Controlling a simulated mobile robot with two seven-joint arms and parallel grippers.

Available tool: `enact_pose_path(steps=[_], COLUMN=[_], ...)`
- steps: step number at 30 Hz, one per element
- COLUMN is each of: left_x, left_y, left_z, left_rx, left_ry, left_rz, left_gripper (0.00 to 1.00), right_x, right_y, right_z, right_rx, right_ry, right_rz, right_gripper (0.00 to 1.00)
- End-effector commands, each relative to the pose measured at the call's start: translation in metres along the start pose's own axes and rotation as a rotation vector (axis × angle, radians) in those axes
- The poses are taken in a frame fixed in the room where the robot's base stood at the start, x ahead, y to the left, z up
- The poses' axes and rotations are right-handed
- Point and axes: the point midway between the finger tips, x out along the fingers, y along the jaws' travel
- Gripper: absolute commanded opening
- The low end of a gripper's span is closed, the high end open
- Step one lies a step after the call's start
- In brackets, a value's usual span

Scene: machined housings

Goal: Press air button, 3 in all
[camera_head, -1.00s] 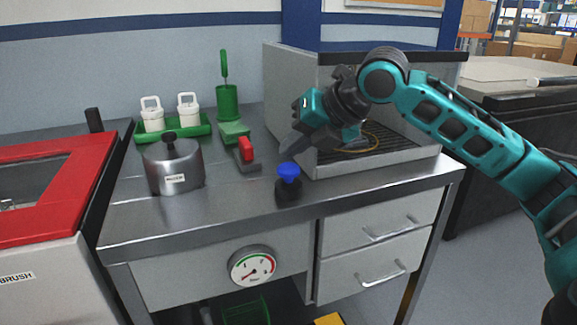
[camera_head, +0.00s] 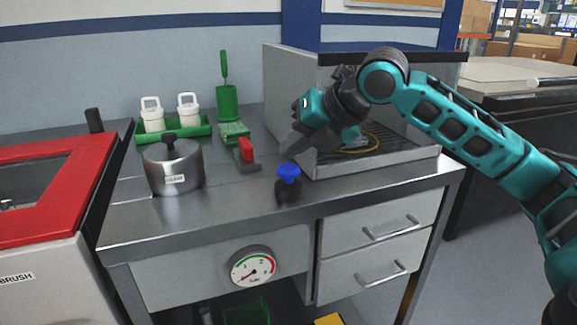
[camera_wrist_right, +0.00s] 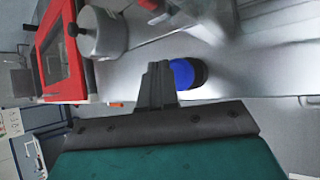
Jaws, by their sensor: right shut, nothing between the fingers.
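The air button is a blue round cap (camera_head: 288,172) on a black base, near the front edge of the metal worktop. The blue cap also shows in the right wrist view (camera_wrist_right: 182,73), just right of the fingertips. My right gripper (camera_head: 286,148) is shut and empty. Its fingers (camera_wrist_right: 157,69) point down toward the worktop, above and behind the button in the head view, and look apart from it. A round dial gauge (camera_head: 252,267) is on the bench front below the button. My left gripper is not in view.
A lidded metal pot (camera_head: 174,168) stands left of the button, and a red-handled part (camera_head: 247,152) behind it. A grey open-fronted housing (camera_head: 290,85) stands at the right. A red-framed cabinet (camera_head: 100,165) is at the far left. The worktop between pot and button is clear.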

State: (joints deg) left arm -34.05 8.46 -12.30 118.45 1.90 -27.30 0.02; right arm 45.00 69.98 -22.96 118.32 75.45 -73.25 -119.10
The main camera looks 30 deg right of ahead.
Motion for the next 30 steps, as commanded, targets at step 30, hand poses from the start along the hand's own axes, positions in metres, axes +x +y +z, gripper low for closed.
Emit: enact_pose_path(steps=[30], left_x=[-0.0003], left_y=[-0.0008], left_z=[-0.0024], left_rx=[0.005], left_ry=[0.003], left_rz=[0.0], left_gripper=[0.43], right_x=[0.006], right_y=[-0.0044], right_z=[-0.0044], right_rx=[0.0], right_ry=[0.0], right_rz=[0.0], right_gripper=[0.0])
